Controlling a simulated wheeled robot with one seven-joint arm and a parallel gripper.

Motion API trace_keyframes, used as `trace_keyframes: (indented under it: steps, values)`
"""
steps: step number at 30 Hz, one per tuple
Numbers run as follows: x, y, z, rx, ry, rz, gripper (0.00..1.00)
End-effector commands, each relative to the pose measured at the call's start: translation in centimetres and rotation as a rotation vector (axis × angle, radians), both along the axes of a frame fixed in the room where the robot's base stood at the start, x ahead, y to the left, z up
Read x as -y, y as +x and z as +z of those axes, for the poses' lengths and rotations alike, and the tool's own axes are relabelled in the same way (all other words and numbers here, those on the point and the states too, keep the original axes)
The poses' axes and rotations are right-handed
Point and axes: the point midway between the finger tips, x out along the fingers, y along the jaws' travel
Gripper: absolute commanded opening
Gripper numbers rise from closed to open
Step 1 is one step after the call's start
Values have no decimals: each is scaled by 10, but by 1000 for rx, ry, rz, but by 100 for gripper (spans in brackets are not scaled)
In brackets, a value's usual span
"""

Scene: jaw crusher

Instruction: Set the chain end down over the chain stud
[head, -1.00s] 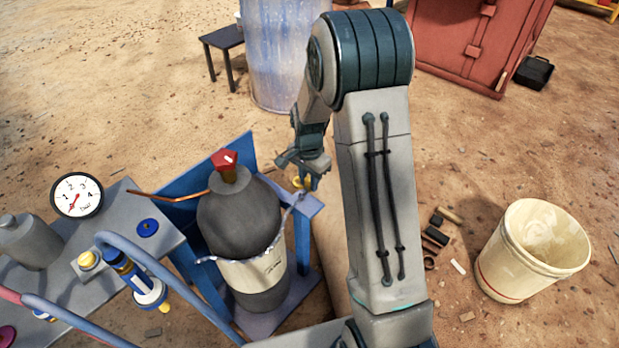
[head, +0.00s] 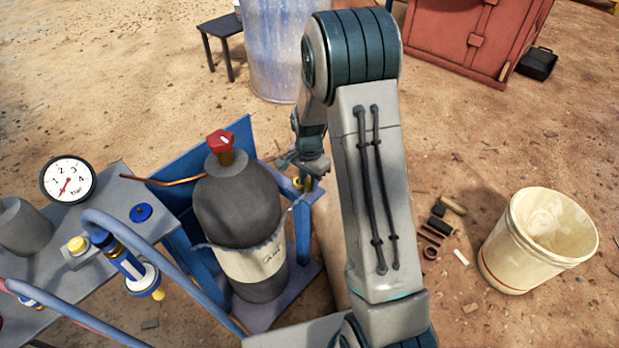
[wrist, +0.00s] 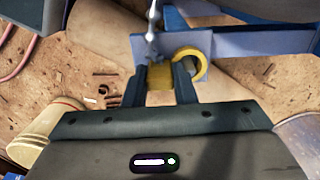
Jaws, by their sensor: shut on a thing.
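My gripper (wrist: 160,85) is shut on a yellow block at the chain end (wrist: 160,76); in the head view the gripper (head: 304,180) is partly hidden by my arm. A yellow ring (wrist: 204,63) shows just right of the block. The silvery chain (wrist: 152,25) runs up from there in the wrist view. In the head view the chain (head: 291,206) runs round the grey gas cylinder (head: 240,210). The chain end is close to the top of the blue stand's right post (head: 301,225).
A bench with a pressure gauge (head: 68,180) and blue hose (head: 165,270) stands at the left. A cream bucket (head: 505,265) and loose small parts (head: 438,225) lie right of my arm. A blue-white drum (head: 275,50) and a red cabinet (head: 475,40) stand behind.

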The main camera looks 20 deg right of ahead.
Motion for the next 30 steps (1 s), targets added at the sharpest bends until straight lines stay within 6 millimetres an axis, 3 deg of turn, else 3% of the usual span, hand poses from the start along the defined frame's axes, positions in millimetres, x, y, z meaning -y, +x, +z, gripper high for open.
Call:
trace_keyframes:
  steps: [9, 10, 12, 30]
  values:
    - [0, 0, -1, 0, 0, 0, 1]
    - [0, 0, -1, 0, 0, 0, 32]
    - [0, 0, -1, 1, 0, 1, 50]
    - [-5, 4, 1, 13, 4, 6, 50]
